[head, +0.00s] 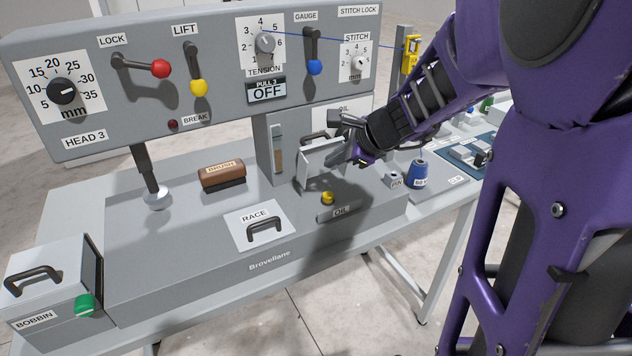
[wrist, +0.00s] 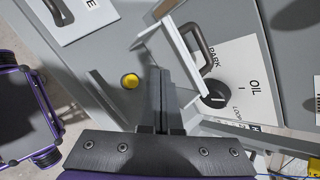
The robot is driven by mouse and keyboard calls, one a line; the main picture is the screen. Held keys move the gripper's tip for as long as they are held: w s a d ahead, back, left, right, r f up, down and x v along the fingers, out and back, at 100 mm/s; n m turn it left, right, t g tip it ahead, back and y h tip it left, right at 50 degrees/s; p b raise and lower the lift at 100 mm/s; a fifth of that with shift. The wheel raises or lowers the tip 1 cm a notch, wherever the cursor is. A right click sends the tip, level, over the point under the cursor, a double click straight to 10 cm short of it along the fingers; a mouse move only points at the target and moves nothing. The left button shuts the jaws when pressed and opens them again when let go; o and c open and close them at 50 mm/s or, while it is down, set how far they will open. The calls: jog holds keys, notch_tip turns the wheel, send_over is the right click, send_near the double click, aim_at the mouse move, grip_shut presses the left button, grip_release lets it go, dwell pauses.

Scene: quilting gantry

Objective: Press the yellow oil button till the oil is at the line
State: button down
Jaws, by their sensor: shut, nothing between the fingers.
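My gripper (head: 343,154) is shut and empty, above and behind the button, beside an open light-coloured flap (head: 313,170). In the wrist view its fingers (wrist: 158,76) are together. The upright oil gauge (head: 278,148) is left of the flap, with brown in its lower part. I cannot make out a line on it.
The flap and a dark handle (wrist: 196,45) are close to my fingers. An oil dial (wrist: 214,95) is at their right in the wrist view. A brush (head: 222,174) and the RACE plate (head: 258,220) lie left of the button.

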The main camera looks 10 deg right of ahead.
jog(key=shift+f+b, duration=2.1)
jog(key=shift+f, duration=0.7)
jog(key=shift+f, duration=0.1)
jog(key=shift+f+b, duration=0.3)
jog(key=shift+b, duration=0.15)
jog(key=shift+f+b, duration=0.3)
jog(key=shift+f, duration=0.25)
jog(key=shift+r, duration=0.15)
jog(key=shift+r+p, duration=0.8)
notch_tip(320, 180, up, 5)
jog(key=p, duration=0.4)
